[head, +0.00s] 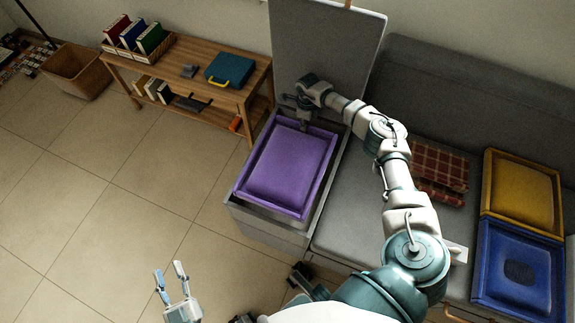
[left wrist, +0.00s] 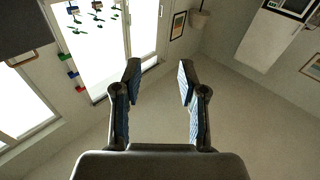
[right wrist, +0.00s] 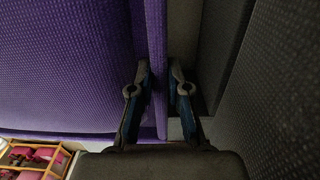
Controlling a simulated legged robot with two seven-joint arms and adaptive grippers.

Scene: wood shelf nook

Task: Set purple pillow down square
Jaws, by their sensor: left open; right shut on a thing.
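The purple pillow (head: 288,172), flat with a raised border, is over the open compartment of the grey bench (head: 268,226), its sides roughly in line with the walls. I cannot tell whether it touches the compartment's walls or floor. My right gripper (head: 304,122) is at its far edge, shut on the border; in the right wrist view the purple border (right wrist: 156,60) runs between the fingers (right wrist: 160,92). My left gripper (head: 169,272) is open and empty over the floor, well away from the pillow; the left wrist view shows its fingers (left wrist: 158,82) apart.
The raised grey lid (head: 325,50) stands behind the compartment. Right of it are the grey seat (head: 345,215), a red plaid cushion (head: 440,165), a yellow pillow (head: 522,195) and a blue pillow (head: 518,270). A wooden shelf (head: 190,85) stands left. The tiled floor (head: 130,190) is clear.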

